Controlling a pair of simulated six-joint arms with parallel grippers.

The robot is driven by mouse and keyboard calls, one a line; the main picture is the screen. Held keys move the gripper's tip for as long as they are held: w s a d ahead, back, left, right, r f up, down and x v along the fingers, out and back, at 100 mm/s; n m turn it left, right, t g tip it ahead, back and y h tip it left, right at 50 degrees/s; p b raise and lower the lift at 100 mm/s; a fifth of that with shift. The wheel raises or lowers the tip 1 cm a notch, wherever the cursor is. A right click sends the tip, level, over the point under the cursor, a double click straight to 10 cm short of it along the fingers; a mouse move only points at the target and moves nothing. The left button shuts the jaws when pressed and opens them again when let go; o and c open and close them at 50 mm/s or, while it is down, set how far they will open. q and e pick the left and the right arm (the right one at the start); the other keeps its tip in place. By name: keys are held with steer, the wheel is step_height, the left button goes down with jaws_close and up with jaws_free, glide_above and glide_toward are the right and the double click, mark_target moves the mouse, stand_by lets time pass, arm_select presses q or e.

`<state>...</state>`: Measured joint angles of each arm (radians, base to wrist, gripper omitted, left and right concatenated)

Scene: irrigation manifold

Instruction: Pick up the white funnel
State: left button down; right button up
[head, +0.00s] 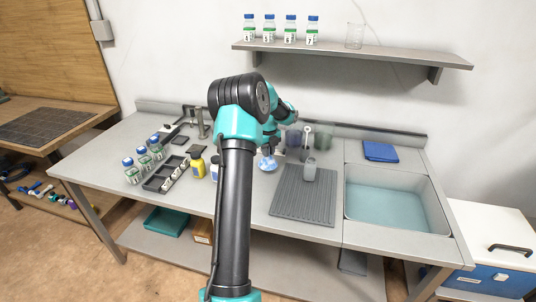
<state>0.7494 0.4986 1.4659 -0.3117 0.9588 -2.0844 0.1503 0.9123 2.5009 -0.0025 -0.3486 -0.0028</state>
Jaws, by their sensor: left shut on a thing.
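My left arm reaches up from the bottom and over the bench in the head view, and it hides part of the bench. My left gripper (270,146) is small and dark beyond the elbow. It is shut on what looks like the white funnel (268,154), of which only a little pale surface shows. A rounded blue and white thing (268,164) shows right below the jaws; I cannot tell whether the funnel touches it. My right gripper is not in view.
To the right are a ribbed grey mat (302,202), a grey bottle (309,171), a sink (392,226) and a folded blue cloth (380,152). A shelf (380,54) hangs above.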

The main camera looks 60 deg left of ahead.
arm_select(q)
steer(key=s+d+r, duration=0.1)
steer(key=s+d, duration=0.6)
steer(key=d, duration=0.6)
steer(key=shift+s+r, duration=0.2)
steer(key=shift+s, duration=0.05)
steer(key=shift+w+d, duration=0.1)
steer(key=w+d+n, duration=0.1)
steer(key=w+d, duration=0.1)
steer(key=w, duration=0.1)
steer(key=w+d+n, duration=0.1)
steer(key=w+d, duration=0.2)
steer(key=w+d+f+n, duration=0.1)
steer(key=w+d, duration=0.2)
steer(key=shift+w+d, duration=0.2)
steer(key=shift+w, duration=0.05)
steer(key=w+d+n, duration=0.3)
steer(key=w+d, duration=0.1)
steer(key=d, duration=0.7)
steer(key=w+d+n, duration=0.4)
steer(key=w+d, duration=0.1)
steer(key=d, duration=0.6)
steer(key=w+d+n, duration=0.3)
steer(key=w+d, duration=0.2)
steer(key=d, duration=0.6)
steer(key=shift+d+f+n, duration=0.2)
steer(key=shift+d+n, duration=0.1)
steer(key=shift+w+a, duration=0.1)
steer(key=shift+w, duration=0.05)
